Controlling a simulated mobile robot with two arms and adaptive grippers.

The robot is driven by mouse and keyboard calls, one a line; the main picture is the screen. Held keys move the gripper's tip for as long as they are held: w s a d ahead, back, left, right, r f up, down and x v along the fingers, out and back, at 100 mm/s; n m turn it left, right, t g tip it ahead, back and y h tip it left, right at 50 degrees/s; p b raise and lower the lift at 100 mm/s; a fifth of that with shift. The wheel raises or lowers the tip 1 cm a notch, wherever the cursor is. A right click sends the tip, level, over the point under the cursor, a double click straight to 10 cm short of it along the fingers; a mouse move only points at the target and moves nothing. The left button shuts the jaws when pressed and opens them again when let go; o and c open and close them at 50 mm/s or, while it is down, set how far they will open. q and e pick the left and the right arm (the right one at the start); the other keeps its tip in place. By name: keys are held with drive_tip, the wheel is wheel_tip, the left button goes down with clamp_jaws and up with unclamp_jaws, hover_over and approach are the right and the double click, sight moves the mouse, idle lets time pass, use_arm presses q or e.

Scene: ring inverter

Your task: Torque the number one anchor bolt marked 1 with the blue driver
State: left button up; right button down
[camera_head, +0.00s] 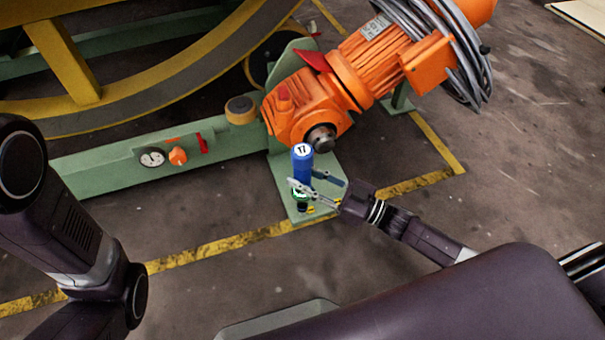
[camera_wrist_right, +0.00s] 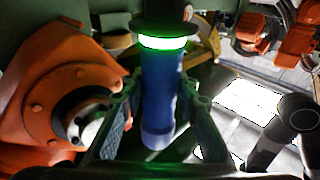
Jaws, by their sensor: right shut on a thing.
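The blue driver (camera_head: 302,168) stands roughly upright over the front of the green foot plate (camera_head: 283,181). Its white top cap bears a dark mark. My right gripper (camera_head: 316,190) is shut around its blue body, and the wrist view shows the driver (camera_wrist_right: 160,92) between both fingers. A green ring (camera_wrist_right: 162,43) glows at the driver's nose end. The nose is down at the plate; I cannot tell whether it sits on a bolt. The anchor bolt and its number 1 cannot be made out. My left gripper is out of view; only left arm links show.
An orange motor (camera_head: 335,85) with coiled grey cable (camera_head: 455,45) stands just behind the driver. A green beam (camera_head: 115,165) with a gauge (camera_head: 152,157) runs left. A yellow floor line (camera_head: 220,247) crosses in front. Bare floor is free at the right.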

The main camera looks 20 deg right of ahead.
drive_tip(key=shift+f, duration=0.35)
drive_tip(key=shift+f+b, duration=1.1)
drive_tip(key=shift+f, duration=0.2)
idle(0.7)
drive_tip(key=shift+f, duration=0.25)
idle(1.3)
drive_tip(key=shift+r, duration=0.1)
drive_tip(key=shift+r+p, duration=2.1)
drive_tip(key=shift+r, duration=0.05)
drive_tip(key=shift+r+p, duration=0.55)
